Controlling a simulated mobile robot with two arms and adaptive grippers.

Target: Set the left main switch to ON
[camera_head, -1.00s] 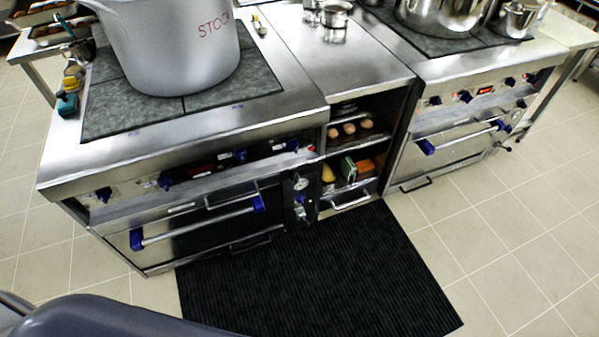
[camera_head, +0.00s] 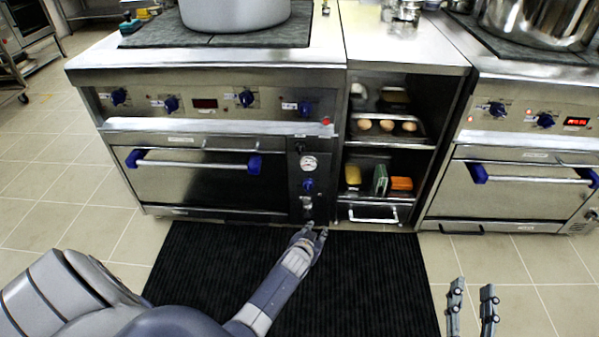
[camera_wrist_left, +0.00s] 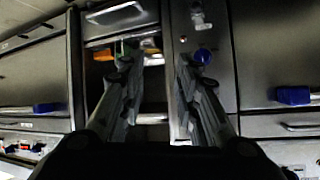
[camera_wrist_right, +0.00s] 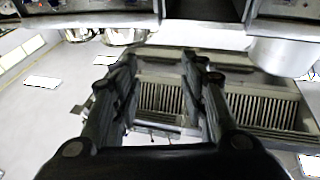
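On the left stove, a narrow dark panel (camera_head: 293,162) right of the oven door carries a round gauge (camera_head: 309,163), a blue knob (camera_head: 308,185) and a small metal fitting (camera_head: 307,203). I cannot read which is the main switch or its setting. The blue knob (camera_wrist_left: 203,56) and metal fitting (camera_wrist_left: 197,15) also show in the left wrist view, upside down. My left gripper (camera_head: 312,233) is open and empty, pointing at the stove, just below the panel in the picture. My right gripper (camera_head: 472,287) is open and empty over the floor at right.
The left oven handle (camera_head: 195,163) with blue ends juts out left of the panel. An open shelf unit (camera_head: 408,146) with eggs and coloured items stands right of it. A black mat (camera_head: 375,285) covers the floor in front. The right stove (camera_head: 525,190) has its own oven handle.

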